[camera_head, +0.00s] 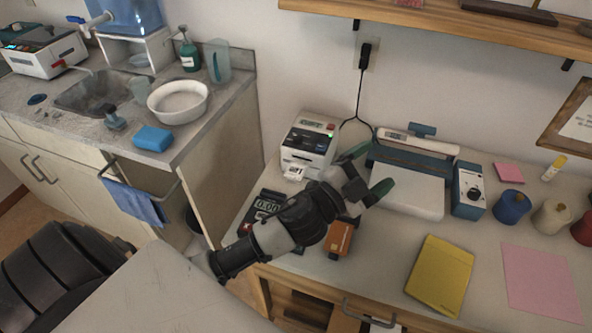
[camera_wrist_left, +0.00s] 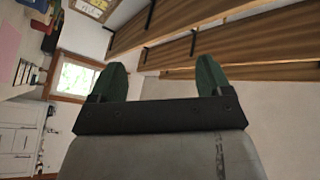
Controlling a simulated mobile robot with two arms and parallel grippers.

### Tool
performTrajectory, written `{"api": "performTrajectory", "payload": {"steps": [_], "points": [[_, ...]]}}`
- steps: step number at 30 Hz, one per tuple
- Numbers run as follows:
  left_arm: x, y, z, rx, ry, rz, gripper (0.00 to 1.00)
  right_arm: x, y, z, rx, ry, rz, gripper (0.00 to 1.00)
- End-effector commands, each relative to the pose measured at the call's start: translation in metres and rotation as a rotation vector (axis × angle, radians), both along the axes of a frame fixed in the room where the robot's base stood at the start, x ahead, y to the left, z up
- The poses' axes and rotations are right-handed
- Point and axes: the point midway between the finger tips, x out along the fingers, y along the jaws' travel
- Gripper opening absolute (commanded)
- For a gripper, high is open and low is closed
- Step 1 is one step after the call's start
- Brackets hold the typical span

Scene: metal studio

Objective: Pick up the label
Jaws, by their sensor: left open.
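A small white label (camera_head: 294,173) shows at the front of the white label printer (camera_head: 310,140), on the left part of the bench. My left gripper (camera_head: 366,172) is open and empty. In the head view it appears to the right of the printer, in front of the white sealing device. In the left wrist view its two green fingertips (camera_wrist_left: 165,80) are spread apart with nothing between them, facing shelves and wall. The label does not show in the left wrist view. My right gripper is not in view.
A black scale (camera_head: 266,206) and an orange-brown object (camera_head: 340,238) sit near my left arm. The white sealer (camera_head: 405,188) stands behind the gripper. A yellow pad (camera_head: 440,275) and pink sheet (camera_head: 541,282) lie to the right. A wooden shelf (camera_head: 450,30) hangs above.

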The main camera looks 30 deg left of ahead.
Motion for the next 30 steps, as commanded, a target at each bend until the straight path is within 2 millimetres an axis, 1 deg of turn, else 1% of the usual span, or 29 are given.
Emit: {"api": "performTrajectory", "payload": {"steps": [1, 3, 6, 8, 10, 11, 13, 14, 15, 17, 18, 20, 21, 23, 24, 27, 30], "points": [[0.004, -0.014, 0.015, 0.076, -0.098, -0.091, 0.79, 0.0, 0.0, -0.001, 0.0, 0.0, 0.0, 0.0], [0.003, -0.034, 0.027, 0.191, -0.216, -0.233, 0.79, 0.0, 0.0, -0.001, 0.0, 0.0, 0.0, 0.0], [-0.001, -0.056, 0.031, 0.384, -0.34, -0.438, 0.79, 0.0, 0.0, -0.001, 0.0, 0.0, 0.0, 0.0], [-0.004, -0.064, 0.026, 0.512, -0.387, -0.559, 0.79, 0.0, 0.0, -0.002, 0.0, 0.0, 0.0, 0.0], [-0.005, -0.066, 0.014, 0.675, -0.411, -0.697, 0.79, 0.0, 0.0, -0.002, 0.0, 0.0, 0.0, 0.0], [-0.005, -0.064, 0.007, 0.748, -0.411, -0.752, 0.79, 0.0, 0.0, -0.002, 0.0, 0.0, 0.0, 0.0], [-0.002, -0.053, -0.008, 0.923, -0.385, -0.875, 0.79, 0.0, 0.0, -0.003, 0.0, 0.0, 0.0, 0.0], [0.0, -0.045, -0.016, 1.001, -0.363, -0.924, 0.79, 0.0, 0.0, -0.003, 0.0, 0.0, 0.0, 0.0], [0.003, -0.032, -0.025, 1.103, -0.322, -0.983, 0.79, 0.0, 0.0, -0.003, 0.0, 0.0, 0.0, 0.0], [0.009, -0.007, -0.036, 1.258, -0.236, -1.062, 0.79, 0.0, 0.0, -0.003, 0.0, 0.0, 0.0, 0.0], [0.014, 0.013, -0.042, 1.358, -0.164, -1.104, 0.79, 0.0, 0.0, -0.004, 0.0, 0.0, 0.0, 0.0], [0.021, 0.048, -0.047, 1.498, -0.037, -1.152, 0.79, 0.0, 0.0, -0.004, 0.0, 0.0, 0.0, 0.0], [0.025, 0.071, -0.047, 1.58, 0.056, -1.174, 0.79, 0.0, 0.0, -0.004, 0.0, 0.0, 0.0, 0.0], [0.029, 0.105, -0.045, 1.682, 0.196, -1.192, 0.79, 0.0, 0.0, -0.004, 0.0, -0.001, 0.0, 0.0], [0.031, 0.125, -0.041, 1.736, 0.288, -1.196, 0.79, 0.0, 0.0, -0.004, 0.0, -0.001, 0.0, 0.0], [0.031, 0.166, -0.031, 1.826, 0.479, -1.193, 0.79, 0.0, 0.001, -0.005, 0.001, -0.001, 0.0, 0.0], [0.03, 0.189, -0.024, 1.87, 0.596, -1.185, 0.79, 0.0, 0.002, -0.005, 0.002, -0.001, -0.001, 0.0]]}}
